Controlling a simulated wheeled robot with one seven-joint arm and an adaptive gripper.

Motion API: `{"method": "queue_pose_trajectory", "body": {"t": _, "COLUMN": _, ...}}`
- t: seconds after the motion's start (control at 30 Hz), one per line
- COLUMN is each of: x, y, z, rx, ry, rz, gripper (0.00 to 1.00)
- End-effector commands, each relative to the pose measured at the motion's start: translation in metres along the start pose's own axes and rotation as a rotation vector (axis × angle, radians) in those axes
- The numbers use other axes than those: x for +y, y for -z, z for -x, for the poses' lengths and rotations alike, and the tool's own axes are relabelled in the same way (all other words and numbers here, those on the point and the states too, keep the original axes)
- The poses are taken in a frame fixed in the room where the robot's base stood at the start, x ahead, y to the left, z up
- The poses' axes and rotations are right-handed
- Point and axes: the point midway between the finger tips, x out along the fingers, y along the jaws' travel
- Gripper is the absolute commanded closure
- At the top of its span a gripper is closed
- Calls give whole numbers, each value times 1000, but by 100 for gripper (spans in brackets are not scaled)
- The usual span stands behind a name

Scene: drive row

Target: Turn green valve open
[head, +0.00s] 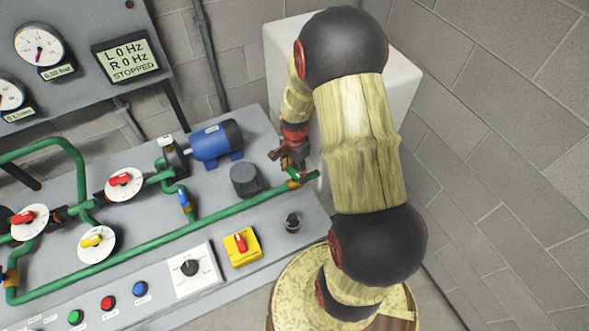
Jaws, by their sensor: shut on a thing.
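The green valve (293,173) sits at the right end of the lower green pipe, by a brass fitting. Only a small part of its green handle shows beneath my gripper. My gripper (290,163) is red and dark, reaches down from above at the right side of the bench, and is shut on the green valve's handle. The fingers hide most of the handle, so its exact angle is hard to tell.
A blue motor (216,142) and a dark cylinder (245,180) stand left of my gripper. A blue-handled valve (184,200), red and yellow dial valves, and a yellow switch box (242,247) are further left. A display (129,60) reads 0 Hz, STOPPED. Block walls stand behind and right.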

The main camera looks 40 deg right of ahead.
Motion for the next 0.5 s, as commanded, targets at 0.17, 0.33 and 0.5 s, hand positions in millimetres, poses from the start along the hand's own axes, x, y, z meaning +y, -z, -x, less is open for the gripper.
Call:
{"method": "queue_pose_trajectory", "body": {"t": 0.17, "x": 0, "y": 0, "z": 2, "rx": 0, "ry": 0, "rz": 167, "gripper": 76}}
{"method": "queue_pose_trajectory", "body": {"t": 0.33, "x": 0, "y": 0, "z": 1, "rx": 0, "ry": -1, "rz": 329, "gripper": 76}}
{"method": "queue_pose_trajectory", "body": {"t": 0.5, "x": 0, "y": 0, "z": 1, "rx": 0, "ry": 0, "rz": 490, "gripper": 76}}
